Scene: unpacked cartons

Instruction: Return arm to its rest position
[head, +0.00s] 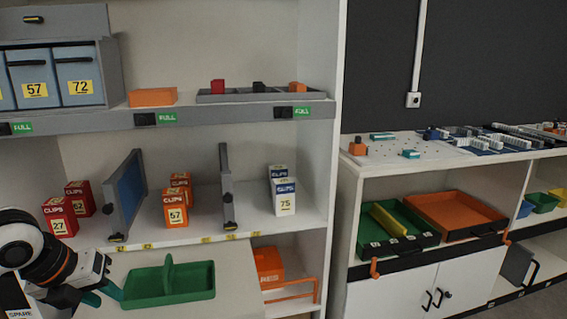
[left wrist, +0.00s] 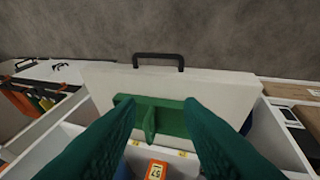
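My left gripper (head: 108,292) is at the lower left of the head view, just left of the green tray (head: 150,292) on the white surface. In the left wrist view, its two green fingers stand apart with nothing held between them. The tray (left wrist: 172,119) shows beyond the fingertips, with its upright middle handle. I cannot tell from these views whether a finger touches the tray. My right gripper is in neither view.
Red clip boxes (head: 60,216), orange clip boxes (head: 175,205) and white-and-blue clip boxes (head: 284,196) stand on the shelf behind, between grey dividers (head: 126,192). An orange bin (head: 268,265) sits lower right. A side counter (head: 450,150) holds small parts.

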